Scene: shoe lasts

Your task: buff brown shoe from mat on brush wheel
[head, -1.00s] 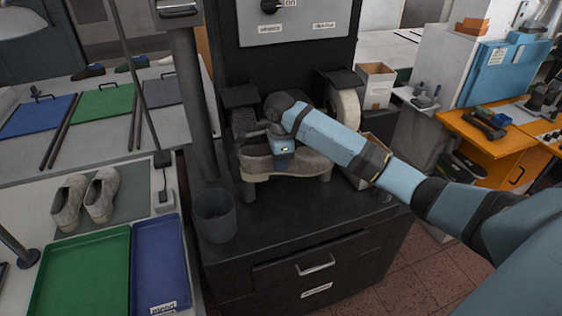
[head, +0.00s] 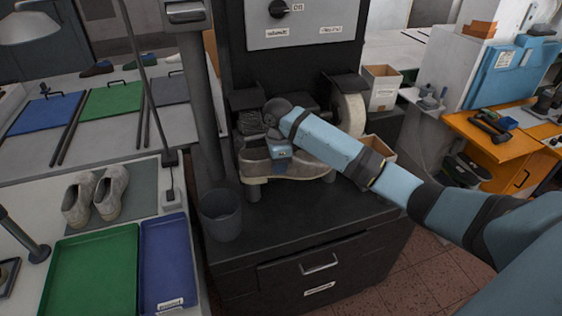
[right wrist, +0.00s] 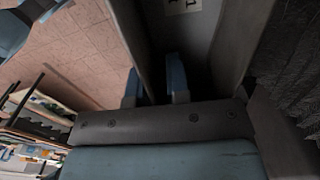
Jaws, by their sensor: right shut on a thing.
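A grey-brown shoe (head: 306,165) is held in front of the grinding machine, roughly level over its dark bench top. My right gripper (head: 281,154) is shut on it at the upper edge. The brush wheel (head: 250,122) sits under the left hood, just behind the shoe; I cannot tell whether they touch. In the right wrist view my blue fingers (right wrist: 156,86) straddle a thin grey wall, and dark bristles (right wrist: 290,65) fill the right side. Two beige-grey shoes (head: 94,196) stand on the grey mat (head: 145,187) at the left. My left gripper is not in view.
A pale wheel (head: 351,111) is on the machine's right side. A dark bin (head: 220,214) stands at the bench's front left. Green (head: 90,270) and blue (head: 165,265) trays lie on the left table. A grey post (head: 194,95) rises left of the wheel.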

